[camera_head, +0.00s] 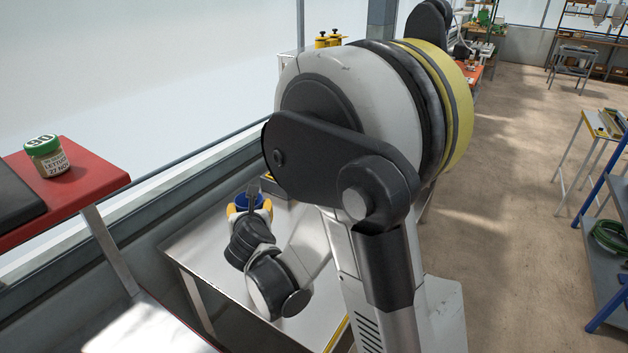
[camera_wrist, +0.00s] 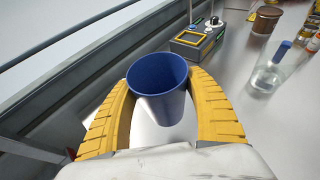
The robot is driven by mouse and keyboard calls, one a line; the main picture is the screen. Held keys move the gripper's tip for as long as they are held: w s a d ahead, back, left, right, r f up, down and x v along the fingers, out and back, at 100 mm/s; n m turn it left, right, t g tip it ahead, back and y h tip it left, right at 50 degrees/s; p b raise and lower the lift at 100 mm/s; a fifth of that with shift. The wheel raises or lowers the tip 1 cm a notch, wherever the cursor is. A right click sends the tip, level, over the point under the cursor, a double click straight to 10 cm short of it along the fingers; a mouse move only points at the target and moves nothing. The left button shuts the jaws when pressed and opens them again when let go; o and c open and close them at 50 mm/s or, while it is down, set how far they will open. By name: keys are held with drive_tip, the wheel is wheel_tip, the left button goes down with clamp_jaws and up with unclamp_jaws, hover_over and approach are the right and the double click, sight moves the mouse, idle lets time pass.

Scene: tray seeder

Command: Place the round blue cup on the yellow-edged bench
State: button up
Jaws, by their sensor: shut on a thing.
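The round blue cup (camera_wrist: 158,90) is upright between the two yellow fingers of my gripper (camera_wrist: 162,108) in the wrist view. The fingers are shut on its sides. In the head view the cup (camera_head: 243,201) shows only in part behind my gripper (camera_head: 250,207). Both are over the far part of a grey metal bench (camera_head: 215,265), which has a yellow strip along its near right edge. I cannot tell whether the cup's base touches the bench top. My arm hides much of the bench.
In the wrist view a grey-green device (camera_wrist: 198,42), a brown pot (camera_wrist: 265,19) and a clear beaker (camera_wrist: 268,75) stand beyond the cup. A red-topped bench (camera_head: 105,178) with a green-lidded jar (camera_head: 47,158) is at left. Another yellow-edged table (camera_head: 594,124) stands far right. The window wall runs along the left.

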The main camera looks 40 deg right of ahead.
drive_tip(key=shift+w, duration=0.3)
drive_tip(key=shift+a, duration=0.15)
drive_tip(key=w+a+f+b, duration=0.2)
drive_tip(key=w+f, duration=0.1)
drive_tip(key=w+a+f+b, duration=0.2)
drive_tip(key=w+f, duration=0.1)
drive_tip(key=f, duration=0.1)
drive_tip(key=w+a+f+b, duration=0.2)
drive_tip(key=w+f+b, duration=0.1)
drive_tip(key=f, duration=0.1)
drive_tip(key=shift+a, duration=0.4)
drive_tip(key=shift+s+r, duration=0.1)
drive_tip(key=shift+r, duration=0.05)
drive_tip(key=o, duration=1.1)
